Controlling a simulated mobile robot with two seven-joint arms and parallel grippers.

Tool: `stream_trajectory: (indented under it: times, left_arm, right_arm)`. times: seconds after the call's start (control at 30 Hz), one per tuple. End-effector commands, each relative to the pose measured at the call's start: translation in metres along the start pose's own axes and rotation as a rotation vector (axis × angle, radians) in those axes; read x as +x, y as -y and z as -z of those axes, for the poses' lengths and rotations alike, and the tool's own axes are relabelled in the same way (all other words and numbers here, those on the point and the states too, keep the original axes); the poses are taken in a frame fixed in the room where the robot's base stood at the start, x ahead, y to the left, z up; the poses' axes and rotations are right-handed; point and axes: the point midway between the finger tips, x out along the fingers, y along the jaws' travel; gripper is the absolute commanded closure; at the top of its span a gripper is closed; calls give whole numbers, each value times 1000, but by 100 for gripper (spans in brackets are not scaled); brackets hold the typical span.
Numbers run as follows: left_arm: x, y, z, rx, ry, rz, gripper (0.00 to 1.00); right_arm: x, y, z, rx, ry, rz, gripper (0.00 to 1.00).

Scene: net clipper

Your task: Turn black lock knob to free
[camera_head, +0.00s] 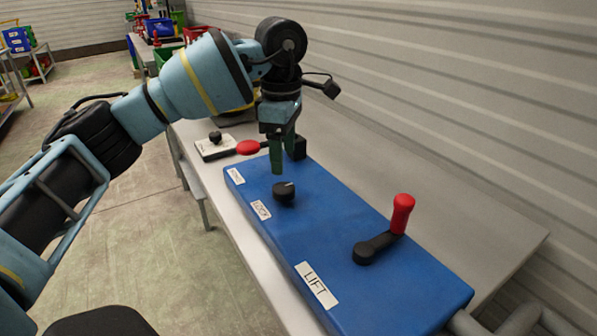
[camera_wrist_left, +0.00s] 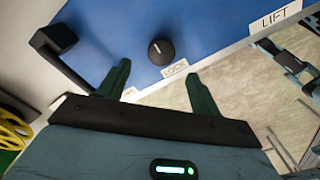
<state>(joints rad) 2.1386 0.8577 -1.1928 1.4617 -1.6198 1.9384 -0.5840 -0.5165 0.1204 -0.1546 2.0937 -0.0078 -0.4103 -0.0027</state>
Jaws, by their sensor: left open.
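The black lock knob (camera_head: 284,192) sits on top of the blue box (camera_head: 330,225), beside a white label. In the left wrist view the knob (camera_wrist_left: 160,51) has a light pointer line and the label by it reads LOCK. My left gripper (camera_head: 277,160) points down just above and behind the knob, apart from it. Its two green fingers (camera_wrist_left: 160,84) are spread with nothing between them, and the knob lies beyond their tips. My right gripper is not in view.
A crank with a red handle (camera_head: 402,213) stands on the box near the LIFT label (camera_head: 316,285). A red-ended lever (camera_head: 248,147) is at the box's far end. A white plate with a black knob (camera_head: 215,145) lies on the table (camera_head: 470,215). The corrugated wall is at right.

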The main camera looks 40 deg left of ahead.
Motion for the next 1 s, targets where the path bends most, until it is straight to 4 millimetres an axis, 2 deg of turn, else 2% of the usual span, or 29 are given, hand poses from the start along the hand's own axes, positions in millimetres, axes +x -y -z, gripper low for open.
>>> stream_trajectory:
  times: [0.27, 0.47, 0.7, 0.83, 1.0]
  left_arm:
    - [5, 0, 0, 0, -1, 1, 35]
    - [32, 0, 1, 0, -2, 2, 35]
    - [65, 0, 0, 0, -1, 1, 35]
    - [75, 0, 0, 0, -1, 1, 35]
    - [78, 0, 0, 0, 0, 0, 35]
  right_arm:
    - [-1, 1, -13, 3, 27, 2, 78]
    - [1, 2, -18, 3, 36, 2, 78]
    - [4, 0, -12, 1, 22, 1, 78]
    - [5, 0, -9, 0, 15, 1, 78]
    - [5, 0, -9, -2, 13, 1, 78]
